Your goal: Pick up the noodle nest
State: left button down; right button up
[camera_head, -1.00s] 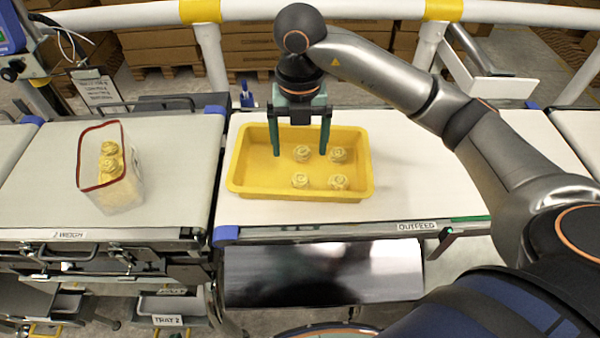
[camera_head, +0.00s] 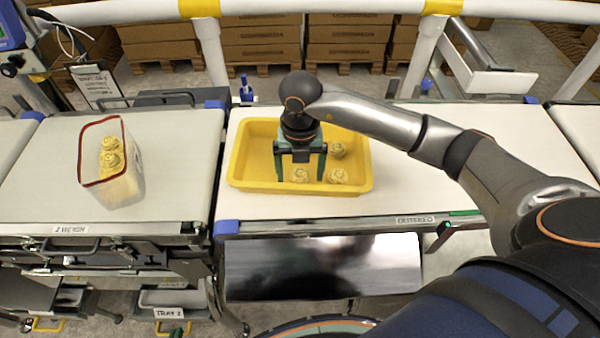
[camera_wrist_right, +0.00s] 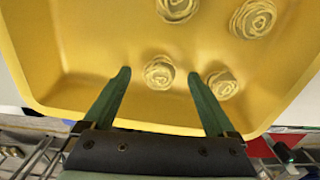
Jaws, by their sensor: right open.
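Several pale yellow, coiled noodle nests sit in a yellow tray (camera_head: 250,183). A front nest (camera_head: 300,174) shows between the fingers of my right gripper (camera_head: 300,178) in the head view. In the right wrist view this nest (camera_wrist_right: 159,72) lies between the open fingertips (camera_wrist_right: 159,74), with no clear contact. Another front nest (camera_head: 338,176) is just right of the right finger, close to it in the wrist view (camera_wrist_right: 222,84). A back nest (camera_head: 338,150) also shows; the other back nest (camera_wrist_right: 176,8) is hidden behind the gripper in the head view. My left gripper is out of view.
A clear container (camera_head: 122,188) with a red rim, holding noodle nests, stands on the weigh belt (camera_head: 45,190) to the left. The outfeed belt (camera_head: 420,195) is clear right of the tray, under my right arm. The tray walls surround the nests closely at right and front.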

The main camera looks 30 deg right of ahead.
jog(key=c, duration=1.4)
jog(key=shift+r, duration=0.1)
